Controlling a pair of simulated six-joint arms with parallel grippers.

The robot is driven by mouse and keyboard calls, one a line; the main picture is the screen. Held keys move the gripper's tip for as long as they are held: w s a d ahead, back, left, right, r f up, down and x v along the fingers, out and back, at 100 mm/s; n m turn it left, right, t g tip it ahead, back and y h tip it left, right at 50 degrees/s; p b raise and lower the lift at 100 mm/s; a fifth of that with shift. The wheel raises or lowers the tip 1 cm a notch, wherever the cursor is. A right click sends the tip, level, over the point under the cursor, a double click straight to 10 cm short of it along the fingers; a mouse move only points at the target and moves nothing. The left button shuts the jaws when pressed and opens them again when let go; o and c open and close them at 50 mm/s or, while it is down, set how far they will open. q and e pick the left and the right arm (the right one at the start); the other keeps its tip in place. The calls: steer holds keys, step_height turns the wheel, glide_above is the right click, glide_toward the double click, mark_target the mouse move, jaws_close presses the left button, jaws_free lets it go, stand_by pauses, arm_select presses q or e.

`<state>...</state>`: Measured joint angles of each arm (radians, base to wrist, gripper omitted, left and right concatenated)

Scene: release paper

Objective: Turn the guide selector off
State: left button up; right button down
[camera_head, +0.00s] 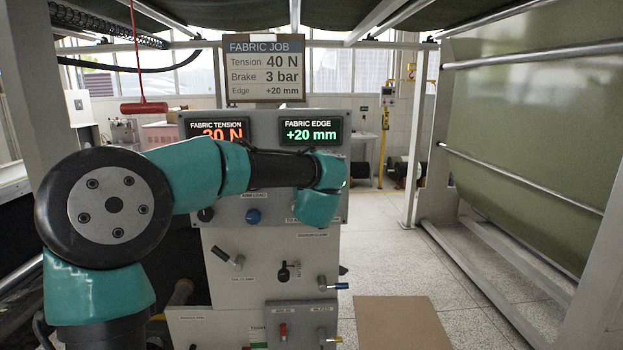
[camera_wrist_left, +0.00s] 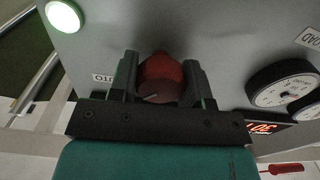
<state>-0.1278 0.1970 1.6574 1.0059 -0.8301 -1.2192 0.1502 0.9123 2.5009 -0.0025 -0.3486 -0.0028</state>
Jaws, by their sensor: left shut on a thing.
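A red round knob (camera_wrist_left: 163,78) with a pale pointer line sits on the grey panel in the left wrist view. My left gripper (camera_wrist_left: 159,68) is shut on this knob, with one dark finger on each side. A partly covered label (camera_wrist_left: 103,78) is beside the knob, upside down and not fully readable. In the head view my left arm reaches across the front of the console (camera_head: 240,248). The wrist hides the fingers and the knob there. My right gripper is not in view.
A green-white lamp (camera_wrist_left: 63,16) and round gauges (camera_wrist_left: 284,82) flank the knob. Displays read fabric tension 30 N (camera_head: 216,129) and fabric edge +20 mm (camera_head: 310,131); a sign (camera_head: 264,68) lists 40 N, 3 bar, +20 mm. Levers (camera_head: 228,258) sit lower. A red pull handle (camera_head: 144,108) hangs left.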

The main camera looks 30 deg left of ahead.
arm_select(q)
steer(key=shift+n, duration=0.3)
steer(key=n, duration=0.3)
steer(key=shift+n, duration=2.4)
steer(key=o, duration=0.9)
steer(key=shift+o, duration=0.2)
steer(key=shift+s, duration=0.1)
